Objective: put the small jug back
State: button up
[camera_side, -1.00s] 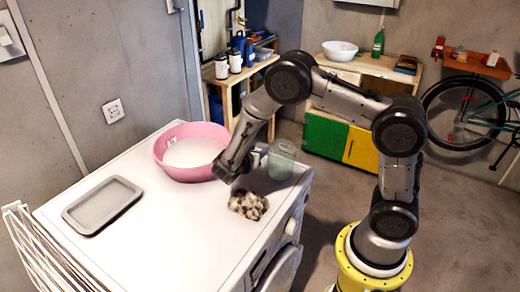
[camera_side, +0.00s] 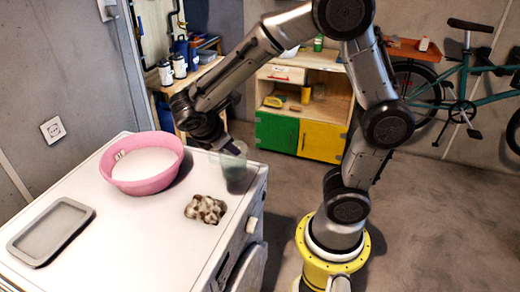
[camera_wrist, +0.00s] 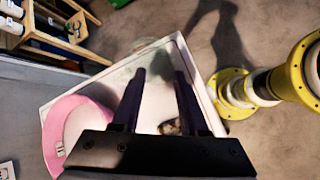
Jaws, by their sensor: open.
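A translucent greenish vessel, which looks like the small jug (camera_side: 235,172), stands upright near the far right corner of the white machine top (camera_side: 140,225). My gripper (camera_side: 220,145) is right by the jug's rim in the side view, pointing down. In the wrist view my gripper (camera_wrist: 160,74) has its two fingers apart with nothing held between them. I cannot tell whether a finger touches the jug.
A pink basin (camera_side: 140,187) with whitish contents stands left of the jug. A mottled brown-white lump (camera_side: 205,209) lies in front of the jug. A grey tray (camera_side: 75,210) lies at the left. The machine top between tray and lump is clear. Shelves (camera_side: 335,110) stand behind.

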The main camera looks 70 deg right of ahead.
jog(key=s+a+r+m+t+y, duration=0.2)
jog(key=s+a+r+m+y, duration=0.1)
jog(key=s+a+m+y, duration=0.1)
jog(key=s+a+r+m+t+y, duration=0.3)
jog(key=s+r+m+y, duration=0.1)
jog(key=s+m, duration=0.3)
jog(key=shift+s+a+m+t, duration=0.3)
jog(key=shift+s+a, duration=0.05)
jog(key=shift+s, duration=0.55)
